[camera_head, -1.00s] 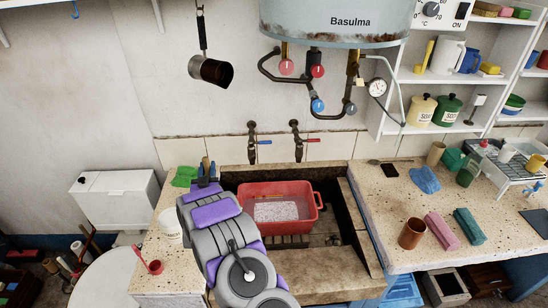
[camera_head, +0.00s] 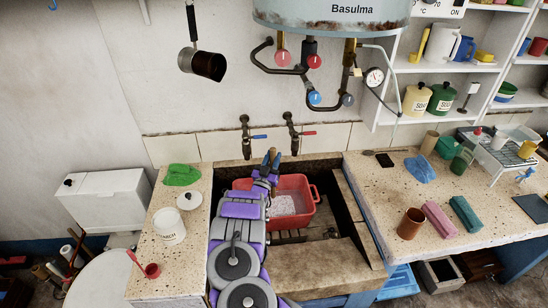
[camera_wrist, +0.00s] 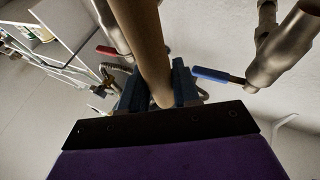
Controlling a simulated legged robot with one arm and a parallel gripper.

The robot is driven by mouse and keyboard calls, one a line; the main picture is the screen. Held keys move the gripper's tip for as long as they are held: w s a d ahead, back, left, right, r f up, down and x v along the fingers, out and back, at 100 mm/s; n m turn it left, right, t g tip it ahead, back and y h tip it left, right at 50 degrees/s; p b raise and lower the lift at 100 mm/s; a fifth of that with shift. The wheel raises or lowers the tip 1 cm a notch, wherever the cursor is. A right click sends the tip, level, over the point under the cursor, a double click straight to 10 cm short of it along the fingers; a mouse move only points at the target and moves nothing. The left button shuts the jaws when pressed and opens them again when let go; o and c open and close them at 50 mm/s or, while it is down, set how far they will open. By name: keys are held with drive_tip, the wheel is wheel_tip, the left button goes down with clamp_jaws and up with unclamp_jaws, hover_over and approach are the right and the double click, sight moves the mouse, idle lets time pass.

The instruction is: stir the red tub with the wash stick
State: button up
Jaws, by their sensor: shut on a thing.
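The red tub (camera_head: 297,221) sits inside the stone washtrough (camera_head: 315,267), with whitish contents showing on its right side. My arm hides its left part. My gripper (camera_head: 267,162) is over the back left part of the tub, below the taps. In the wrist view my gripper (camera_wrist: 152,88) has its blue fingers shut on a brown round stick, the wash stick (camera_wrist: 147,42). The stick runs from between the fingers to the top edge of that view. Its lower end is hidden in the head view, so I cannot tell whether it touches the contents.
Two taps (camera_head: 246,137) with blue and red levers stand behind the trough, close to my gripper. A heater (camera_head: 330,22) with pipes hangs above. A white bucket (camera_head: 170,226), its lid and a green cloth (camera_head: 182,174) lie left. A copper cup (camera_head: 410,224) stands right.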

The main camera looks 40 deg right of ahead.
drive_tip(key=shift+a+f+b, duration=0.4)
drive_tip(key=shift+f+b, duration=0.2)
drive_tip(key=shift+f, duration=0.25)
drive_tip(key=b, duration=0.3)
hover_over(272, 188)
drive_tip(key=d, duration=0.2)
wheel_tip(272, 188, down, 4)
drive_tip(key=shift+w+a+f+b, duration=0.1)
drive_tip(key=shift+a+f+b, duration=0.1)
drive_tip(key=shift+f+b, duration=1.15)
drive_tip(key=shift+w+a+f+b, duration=0.15)
drive_tip(key=shift+f+b, duration=0.7)
drive_tip(key=shift+f, duration=0.95)
drive_tip(key=shift+a+f+b, duration=0.2)
drive_tip(key=shift+f+b, duration=0.9)
drive_tip(key=shift+f, duration=0.55)
drive_tip(key=shift+d, duration=0.15)
